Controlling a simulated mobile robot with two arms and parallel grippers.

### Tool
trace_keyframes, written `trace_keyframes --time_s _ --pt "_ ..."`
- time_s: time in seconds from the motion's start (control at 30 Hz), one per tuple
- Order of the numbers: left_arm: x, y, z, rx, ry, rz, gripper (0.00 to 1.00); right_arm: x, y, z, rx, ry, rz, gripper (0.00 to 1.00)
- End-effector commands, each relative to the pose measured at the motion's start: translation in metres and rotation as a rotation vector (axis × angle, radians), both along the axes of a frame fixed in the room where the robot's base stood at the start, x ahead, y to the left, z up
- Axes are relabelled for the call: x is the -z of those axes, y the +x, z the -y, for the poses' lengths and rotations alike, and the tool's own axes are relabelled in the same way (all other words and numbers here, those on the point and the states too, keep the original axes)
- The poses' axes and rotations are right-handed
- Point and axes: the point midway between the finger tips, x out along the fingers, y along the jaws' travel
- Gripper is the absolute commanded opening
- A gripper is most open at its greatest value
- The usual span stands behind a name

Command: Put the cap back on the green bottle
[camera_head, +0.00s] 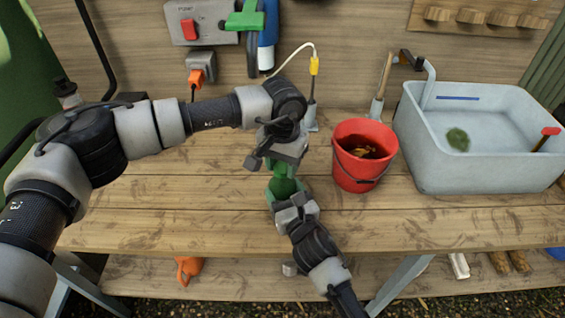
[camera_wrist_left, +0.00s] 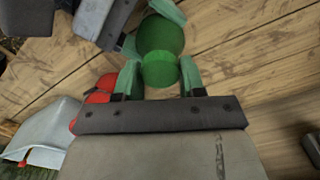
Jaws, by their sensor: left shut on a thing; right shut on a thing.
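The green bottle (camera_head: 285,187) stands at the middle of the wooden bench, partly covered by both grippers. My right gripper (camera_head: 284,199) comes from the front and is shut on the bottle's body. My left gripper (camera_head: 281,168) is above the bottle, pointing down. In the left wrist view the left gripper (camera_wrist_left: 160,80) is shut on the green cap (camera_wrist_left: 160,70), with one finger on each side. The bottle (camera_wrist_left: 160,36) shows just beyond the cap, roughly in line with it. I cannot tell whether cap and bottle touch. The cap is not clear in the head view.
A red bucket (camera_head: 352,178) stands just right of the grippers. A grey basin (camera_head: 430,160) fills the bench's right side. A yellow-tipped cable (camera_head: 314,66) and a wooden-handled tool (camera_head: 380,92) are behind. The bench's left front (camera_head: 150,220) is clear.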

Motion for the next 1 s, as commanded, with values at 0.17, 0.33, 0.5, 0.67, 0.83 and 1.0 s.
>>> trace_keyframes --time_s 0.17,0.33,0.5,0.67,0.83,1.0 --pt "-0.0004 0.0010 -0.0005 0.366 0.000 0.002 0.18 0.0004 -0.0002 0.0000 0.000 0.000 -0.001 0.00" --pt "-0.0003 0.0011 -0.0006 0.547 0.000 0.002 0.18 0.0004 -0.0003 -0.0001 0.000 0.000 -0.001 0.00" --pt "-0.0003 0.0011 -0.0006 0.576 0.000 0.002 0.18 0.0004 -0.0004 -0.0001 -0.001 0.000 -0.001 0.00" --pt "-0.0003 0.0012 -0.0005 0.574 0.000 0.002 0.18 0.0004 -0.0004 -0.0002 -0.001 0.000 -0.001 0.00" --pt "-0.0002 0.0011 -0.0005 0.574 0.000 0.002 0.64 0.0005 -0.0004 -0.0002 -0.001 0.000 -0.001 0.00" --pt "0.0001 0.0008 -0.0005 0.573 0.000 0.001 0.65 0.0005 -0.0004 -0.0001 -0.001 0.000 -0.001 0.00"
